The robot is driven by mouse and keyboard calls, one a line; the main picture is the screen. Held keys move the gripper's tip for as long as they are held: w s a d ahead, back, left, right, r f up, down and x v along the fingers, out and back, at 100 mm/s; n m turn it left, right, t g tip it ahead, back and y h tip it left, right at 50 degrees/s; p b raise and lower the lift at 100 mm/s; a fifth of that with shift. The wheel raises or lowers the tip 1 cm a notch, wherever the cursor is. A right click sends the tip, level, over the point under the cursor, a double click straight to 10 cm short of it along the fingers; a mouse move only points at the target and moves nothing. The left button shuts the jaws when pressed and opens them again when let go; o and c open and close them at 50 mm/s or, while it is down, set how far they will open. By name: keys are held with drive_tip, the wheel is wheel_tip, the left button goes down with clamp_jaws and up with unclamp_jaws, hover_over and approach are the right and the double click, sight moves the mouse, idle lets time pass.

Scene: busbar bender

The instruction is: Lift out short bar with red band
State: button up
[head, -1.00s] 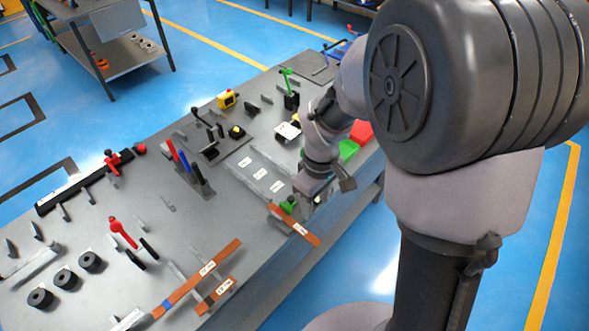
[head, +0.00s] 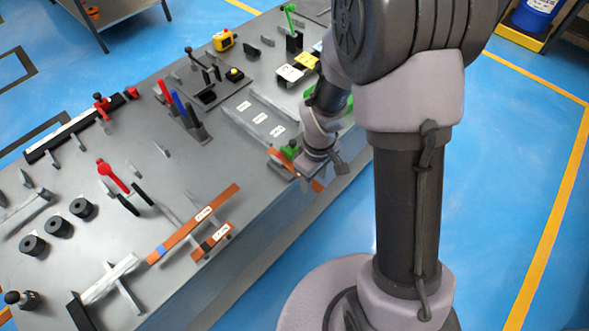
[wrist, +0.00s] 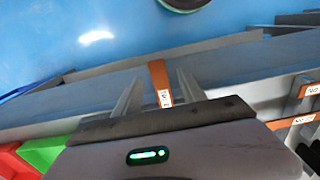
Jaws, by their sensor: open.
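A copper-orange bar with a white label (head: 282,158) lies at the bench's front edge, partly hidden by my gripper (head: 323,178). My gripper is open above it. In the wrist view, this bar (wrist: 158,76) shows between the two spread fingers of my gripper (wrist: 156,82), with space on both sides. I cannot make out a red band on it. Further left along the bench are a longer copper bar with a blue band (head: 190,225) and a short copper bar with a label (head: 212,242), both on grey supports.
The grey bench (head: 150,185) carries upright grey plates, red and blue handles (head: 178,103), black rollers (head: 58,225) and a red-handled clamp (head: 112,175). Green and red bins (wrist: 42,150) show in the wrist view.

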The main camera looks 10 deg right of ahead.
drive_tip(key=shift+f, duration=0.25)
idle(0.4)
clamp_jaws()
